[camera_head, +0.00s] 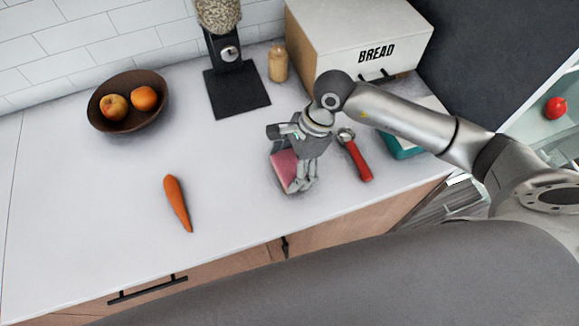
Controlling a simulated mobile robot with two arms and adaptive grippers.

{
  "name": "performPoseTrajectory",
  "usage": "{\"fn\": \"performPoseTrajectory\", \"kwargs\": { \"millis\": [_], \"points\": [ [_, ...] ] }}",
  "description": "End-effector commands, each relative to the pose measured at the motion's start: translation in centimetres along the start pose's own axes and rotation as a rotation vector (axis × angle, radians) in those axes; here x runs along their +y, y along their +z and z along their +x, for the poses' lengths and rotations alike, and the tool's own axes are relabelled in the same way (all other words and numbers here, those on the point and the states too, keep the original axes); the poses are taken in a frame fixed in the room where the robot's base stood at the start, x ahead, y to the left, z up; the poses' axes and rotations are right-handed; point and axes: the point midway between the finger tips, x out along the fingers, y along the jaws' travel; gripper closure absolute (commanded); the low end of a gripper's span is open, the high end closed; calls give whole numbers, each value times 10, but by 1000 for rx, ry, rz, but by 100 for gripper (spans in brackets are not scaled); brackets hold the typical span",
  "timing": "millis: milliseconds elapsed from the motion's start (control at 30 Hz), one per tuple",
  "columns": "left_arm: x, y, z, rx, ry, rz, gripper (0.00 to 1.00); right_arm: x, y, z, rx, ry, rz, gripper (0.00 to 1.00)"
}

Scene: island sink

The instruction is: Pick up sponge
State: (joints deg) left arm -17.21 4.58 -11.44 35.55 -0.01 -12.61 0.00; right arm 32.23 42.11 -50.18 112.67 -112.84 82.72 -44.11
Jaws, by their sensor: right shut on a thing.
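The sponge (284,168) is a pink block with a grey edge, at the middle of the white counter. My right gripper (300,178) points down at it, with its fingers at the sponge's right side, and is shut on it. The fingers hide part of the sponge. I cannot tell whether the sponge touches the counter or is just above it. My left gripper is not in view.
A red-handled tool (357,159) lies close right of the gripper. A carrot (177,203) and a fruit bowl (104,124) are to the left. Behind stand a dispenser (238,85), a small wooden shaker (278,63) and the bread box (335,40). The counter's front left is clear.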

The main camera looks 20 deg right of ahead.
Motion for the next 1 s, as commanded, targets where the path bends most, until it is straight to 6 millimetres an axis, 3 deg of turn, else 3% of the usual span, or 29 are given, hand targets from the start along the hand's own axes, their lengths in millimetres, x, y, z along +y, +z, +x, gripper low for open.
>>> {"fn": "performPoseTrajectory", "kwargs": {
  "millis": [133,367,500,733,1000],
  "points": [
    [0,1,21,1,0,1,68,-1,6,-18,2,-9,-6,32],
    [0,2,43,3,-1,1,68,38,-6,-87,8,-9,-4,32],
    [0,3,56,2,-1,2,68,62,-21,-106,7,-4,3,32],
    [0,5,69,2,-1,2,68,90,-36,-131,6,-1,1,32],
    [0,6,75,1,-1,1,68,102,-42,-145,1,0,0,32]
  ]
}}
